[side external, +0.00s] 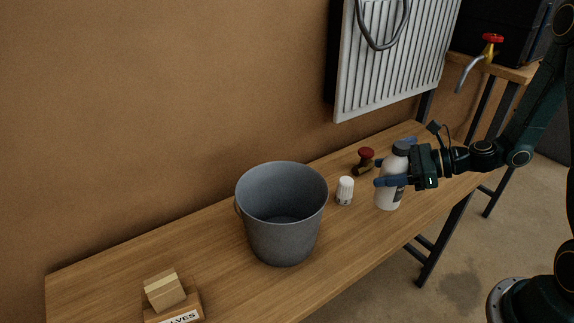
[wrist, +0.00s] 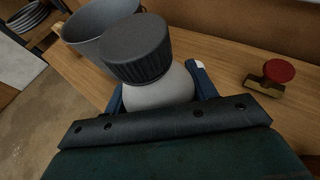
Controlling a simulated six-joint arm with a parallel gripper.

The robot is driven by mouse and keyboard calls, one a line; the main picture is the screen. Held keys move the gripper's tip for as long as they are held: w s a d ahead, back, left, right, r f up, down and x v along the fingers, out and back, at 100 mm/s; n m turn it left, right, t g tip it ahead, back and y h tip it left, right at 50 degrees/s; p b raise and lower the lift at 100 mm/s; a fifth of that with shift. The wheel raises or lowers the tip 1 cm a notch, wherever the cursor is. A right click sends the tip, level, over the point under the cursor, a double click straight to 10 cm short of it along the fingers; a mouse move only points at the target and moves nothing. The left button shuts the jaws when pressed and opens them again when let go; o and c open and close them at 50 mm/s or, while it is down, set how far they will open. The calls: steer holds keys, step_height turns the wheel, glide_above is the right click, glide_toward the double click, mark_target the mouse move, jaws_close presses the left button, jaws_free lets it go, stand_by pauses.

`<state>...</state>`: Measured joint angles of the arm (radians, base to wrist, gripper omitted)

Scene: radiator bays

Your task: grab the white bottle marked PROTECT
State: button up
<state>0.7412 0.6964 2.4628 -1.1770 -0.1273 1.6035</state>
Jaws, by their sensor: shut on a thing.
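The white bottle (side external: 389,196) stands upright on the wooden bench in the side view, with a dark cap on top and a dark label partly showing. I cannot read its marking. My gripper (side external: 391,163) reaches in from the right, level, with its blue fingers on either side of the bottle's upper body. It is shut on the bottle. In the wrist view the bottle's ribbed black cap and white shoulder (wrist: 160,90) fill the middle, between the blue fingers of my gripper (wrist: 163,98). The bottle's lower part is hidden there.
A grey bucket (side external: 282,242) stands left of the bottle. A small white thermostat-like knob (side external: 345,191) and a red-handled valve (side external: 365,160) sit close by. Boxes (side external: 166,291) lie at the bench's near left end. A white radiator (side external: 395,60) hangs above the back.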

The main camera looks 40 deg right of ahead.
step_height(320, 180, up, 13)
steer(key=shift+f, duration=0.2)
stand_by(0.5)
stand_by(0.6)
